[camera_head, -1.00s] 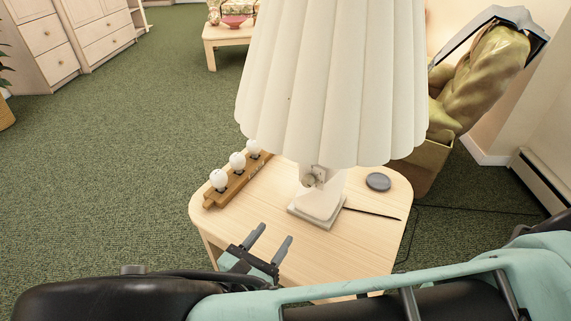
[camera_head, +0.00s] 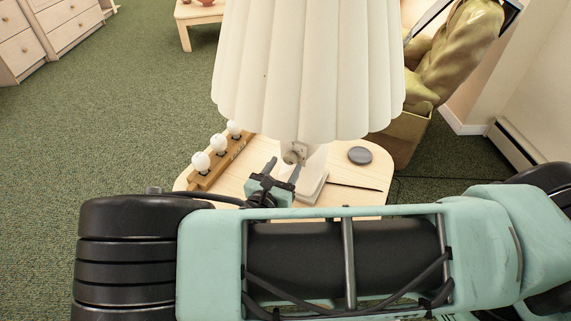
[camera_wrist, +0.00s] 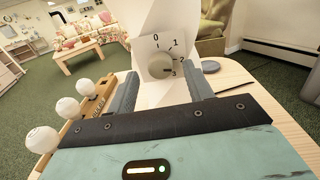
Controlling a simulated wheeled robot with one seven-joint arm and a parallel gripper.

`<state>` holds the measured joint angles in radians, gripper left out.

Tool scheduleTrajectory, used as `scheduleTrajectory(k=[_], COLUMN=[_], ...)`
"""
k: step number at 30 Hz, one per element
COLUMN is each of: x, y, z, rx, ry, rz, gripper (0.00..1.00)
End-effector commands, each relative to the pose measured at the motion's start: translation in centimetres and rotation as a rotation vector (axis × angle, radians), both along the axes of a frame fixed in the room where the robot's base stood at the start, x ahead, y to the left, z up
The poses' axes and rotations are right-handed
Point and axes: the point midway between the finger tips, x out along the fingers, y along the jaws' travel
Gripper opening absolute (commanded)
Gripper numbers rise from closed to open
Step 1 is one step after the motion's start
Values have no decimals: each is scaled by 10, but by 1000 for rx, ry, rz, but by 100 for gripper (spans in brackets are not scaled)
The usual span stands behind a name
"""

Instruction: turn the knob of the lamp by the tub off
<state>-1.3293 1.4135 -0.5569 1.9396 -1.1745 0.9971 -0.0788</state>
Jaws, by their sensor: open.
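The lamp has a white pleated shade (camera_head: 308,70) and a pale base (camera_head: 311,186), standing on a light wooden side table (camera_head: 375,165). Its round grey knob (camera_wrist: 159,65) faces my wrist camera on a plate marked 0, 1, 2, 3. A dark mark on the knob appears to be at the 3. The knob also shows small under the shade in the head view (camera_head: 293,153). My gripper (camera_head: 284,166) is open and empty in front of the lamp. In the wrist view its fingers (camera_wrist: 162,74) stand left and right of the knob, apparently short of it.
A wooden holder (camera_head: 222,165) with three white bulbs (camera_head: 201,162) lies left of the lamp. A grey disc (camera_head: 360,155) and a thin dark stick (camera_head: 355,187) lie to the right. Green carpet is open at left.

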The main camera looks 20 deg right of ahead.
Motion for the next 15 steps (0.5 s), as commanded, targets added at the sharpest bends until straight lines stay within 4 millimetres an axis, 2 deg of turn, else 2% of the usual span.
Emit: scheduleTrajectory(k=[6, 14, 15], x=[10, 10, 10], y=[-10, -10, -10], z=[0, 0, 0], rx=[1, 1, 1], ry=[1, 0, 0], rz=[0, 0, 0], gripper=[51, 51, 40])
